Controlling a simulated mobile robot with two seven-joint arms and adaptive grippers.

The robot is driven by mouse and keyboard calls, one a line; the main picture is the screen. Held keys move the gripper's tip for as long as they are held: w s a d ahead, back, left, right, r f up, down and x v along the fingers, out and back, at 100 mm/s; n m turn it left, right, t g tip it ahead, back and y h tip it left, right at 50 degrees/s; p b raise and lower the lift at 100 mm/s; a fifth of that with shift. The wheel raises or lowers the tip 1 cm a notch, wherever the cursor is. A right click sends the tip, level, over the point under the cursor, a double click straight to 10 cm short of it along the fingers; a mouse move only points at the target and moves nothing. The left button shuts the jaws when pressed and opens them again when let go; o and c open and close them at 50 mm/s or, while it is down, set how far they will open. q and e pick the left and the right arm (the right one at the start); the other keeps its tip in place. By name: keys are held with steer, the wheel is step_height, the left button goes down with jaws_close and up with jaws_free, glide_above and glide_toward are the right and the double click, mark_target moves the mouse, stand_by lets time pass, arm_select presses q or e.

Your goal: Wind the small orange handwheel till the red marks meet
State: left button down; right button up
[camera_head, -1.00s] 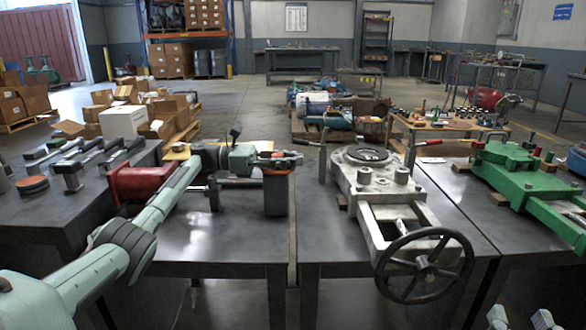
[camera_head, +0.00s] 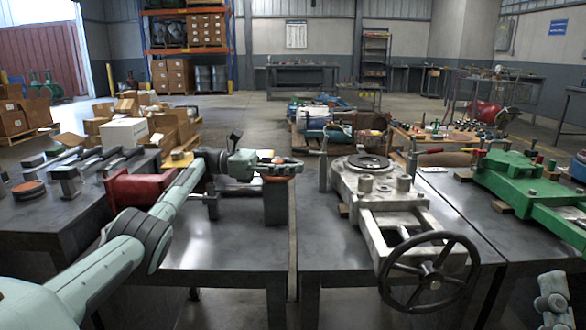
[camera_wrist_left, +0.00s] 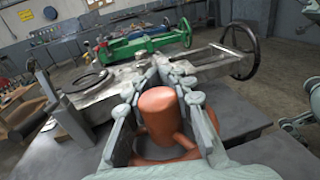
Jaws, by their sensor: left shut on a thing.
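The small orange handwheel (camera_head: 277,179) sits on top of a dark post (camera_head: 276,204) at the right part of the left bench. In the left wrist view its round orange hub (camera_wrist_left: 159,114) and part of its rim and spokes show between my fingers. My left gripper (camera_head: 279,163) reaches in from the left and is shut on the handwheel, with fingers on both sides of the hub. I cannot make out the red marks; the fingers cover part of the wheel. My right gripper (camera_head: 553,292) shows at the lower right, far from the handwheel; its jaw state is unclear.
A grey casting with a large black handwheel (camera_head: 430,272) stands on the bench to the right. A green machine (camera_head: 516,180) is farther right. A red cylinder part (camera_head: 130,187) lies behind my left forearm. Several tools lie at the left.

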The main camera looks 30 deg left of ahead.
arm_select(q)
steer(key=shift+d+r, duration=0.1)
steer(key=shift+d, duration=0.05)
steer(key=c, duration=1.4)
jaws_free()
steer(key=shift+o, duration=0.4)
step_height(320, 180, up, 10)
steer(key=shift+o, duration=0.2)
